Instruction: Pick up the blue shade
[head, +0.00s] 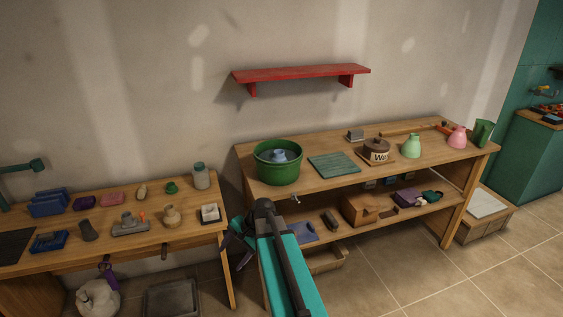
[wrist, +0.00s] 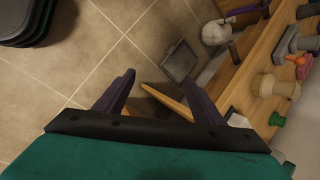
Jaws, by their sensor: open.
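A blue shade (head: 280,156) sits inside a green tub (head: 277,174) at the left end of the right-hand bench; only its upper part shows above the rim. A pale green shade (head: 411,147) and a pink shade (head: 457,137) of similar shape stand farther right on the same bench. My gripper (head: 233,237) is in front of the gap between the two benches, below and left of the tub and apart from it. In the wrist view my gripper (wrist: 158,79) is open and empty, its dark purple fingers spread above the floor. The blue shade is not in the wrist view.
The right-hand bench (head: 329,184) also holds a green ribbed mat (head: 334,165) and a brown round object (head: 376,149). A red shelf (head: 300,73) hangs above. The left bench (head: 187,234) is crowded with small items. A grey tray (wrist: 180,61) lies on the floor.

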